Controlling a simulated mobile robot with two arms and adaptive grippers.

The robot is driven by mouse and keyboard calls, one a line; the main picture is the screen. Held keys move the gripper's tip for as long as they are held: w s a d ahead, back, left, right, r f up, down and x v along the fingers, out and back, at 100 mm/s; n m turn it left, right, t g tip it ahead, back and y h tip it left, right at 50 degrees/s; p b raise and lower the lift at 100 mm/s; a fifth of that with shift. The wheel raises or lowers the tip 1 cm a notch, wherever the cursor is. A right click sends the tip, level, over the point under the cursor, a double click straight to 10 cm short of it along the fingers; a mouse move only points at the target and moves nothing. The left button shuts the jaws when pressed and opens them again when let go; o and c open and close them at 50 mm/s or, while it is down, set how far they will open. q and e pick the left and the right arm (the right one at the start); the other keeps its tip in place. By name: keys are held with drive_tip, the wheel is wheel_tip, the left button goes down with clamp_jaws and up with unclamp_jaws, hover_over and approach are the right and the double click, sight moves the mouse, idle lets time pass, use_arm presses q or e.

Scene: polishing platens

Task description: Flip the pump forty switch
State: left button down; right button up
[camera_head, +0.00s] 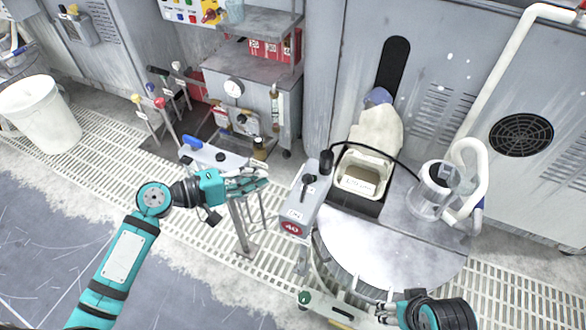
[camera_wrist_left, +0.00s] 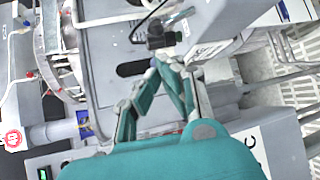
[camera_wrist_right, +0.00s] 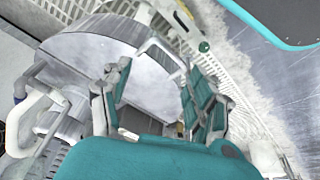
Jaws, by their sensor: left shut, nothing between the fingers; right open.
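The pump forty box is a narrow grey housing (camera_head: 299,203) with a round red 40 label (camera_head: 291,228) on its front end, in the middle of the head view. A black switch lever (camera_head: 308,181) stands on its top. My left gripper (camera_head: 266,184) is shut and empty, just left of the box and apart from the lever in the head view. Its closed fingertips also show in the left wrist view (camera_wrist_left: 168,66), close to a black fitting (camera_wrist_left: 160,37); I cannot tell whether they touch. My right gripper (camera_head: 384,309) is open and empty at the platen's front edge.
A large round metal platen (camera_head: 390,255) lies right of the box. A white tub (camera_head: 361,180) and a clear jug (camera_head: 433,192) stand behind it. A blue-ended panel on a post (camera_head: 215,157) is beside my left gripper. A white bucket (camera_head: 40,115) stands far left.

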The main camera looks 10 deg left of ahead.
sight(305, 187)
use_arm(q)
drive_tip(key=b+x, duration=0.1)
drive_tip(key=x, duration=0.9)
use_arm(e)
drive_tip(key=v, duration=0.3)
use_arm(q)
drive_tip(key=shift+f, duration=0.15)
use_arm(e)
drive_tip(key=shift+f, duration=0.15)
use_arm(q)
drive_tip(key=shift+s+a+b, duration=0.1)
drive_tip(key=shift+b, duration=0.55)
use_arm(e)
drive_tip(key=shift+f, duration=0.45)
use_arm(q)
drive_tip(key=shift+s+t+b, duration=0.1)
drive_tip(key=shift+t+b, duration=0.2)
use_arm(e)
drive_tip(key=shift+f, duration=0.3)
